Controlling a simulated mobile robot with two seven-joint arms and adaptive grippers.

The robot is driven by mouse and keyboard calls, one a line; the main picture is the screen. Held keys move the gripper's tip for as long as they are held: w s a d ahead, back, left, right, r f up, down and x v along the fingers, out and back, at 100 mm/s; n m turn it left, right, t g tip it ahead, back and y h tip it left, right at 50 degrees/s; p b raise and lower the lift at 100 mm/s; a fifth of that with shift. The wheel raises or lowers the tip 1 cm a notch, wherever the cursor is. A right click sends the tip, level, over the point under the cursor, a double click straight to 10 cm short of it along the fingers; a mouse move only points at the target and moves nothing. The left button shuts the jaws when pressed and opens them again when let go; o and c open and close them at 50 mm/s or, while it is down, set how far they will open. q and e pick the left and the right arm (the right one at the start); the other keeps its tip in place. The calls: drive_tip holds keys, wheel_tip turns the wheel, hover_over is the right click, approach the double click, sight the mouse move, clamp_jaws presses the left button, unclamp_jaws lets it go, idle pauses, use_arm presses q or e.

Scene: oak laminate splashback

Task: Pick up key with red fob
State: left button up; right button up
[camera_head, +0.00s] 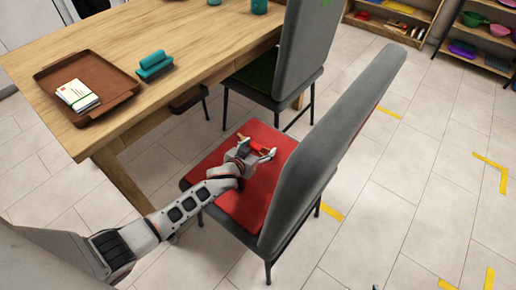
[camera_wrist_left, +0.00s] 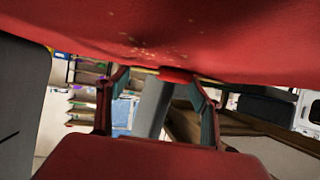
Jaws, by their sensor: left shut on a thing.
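The key with red fob (camera_wrist_left: 178,75) is between the fingertips of my left gripper (camera_wrist_left: 165,78) in the left wrist view, close against the red seat cushion (camera_wrist_left: 240,45). The fob is red, with a thin brass-coloured part to its left. In the head view my left gripper (camera_head: 257,147) is low over the red seat (camera_head: 247,203) of the grey chair and shut on the key. The fob is small there and partly hidden by the fingers. I cannot tell whether the key still touches the cushion. My right gripper is not in view.
The chair's grey backrest (camera_head: 325,150) rises just right of the gripper. A wooden table (camera_head: 180,35) stands at the left with a brown tray (camera_head: 118,99) and a teal brush-like object (camera_head: 155,65). A second grey chair (camera_head: 305,45) stands behind. Tiled floor at the right is mostly clear.

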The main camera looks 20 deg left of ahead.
use_arm(q)
drive_tip(key=shift+s+f, duration=0.2)
drive_tip(key=shift+f, duration=0.1)
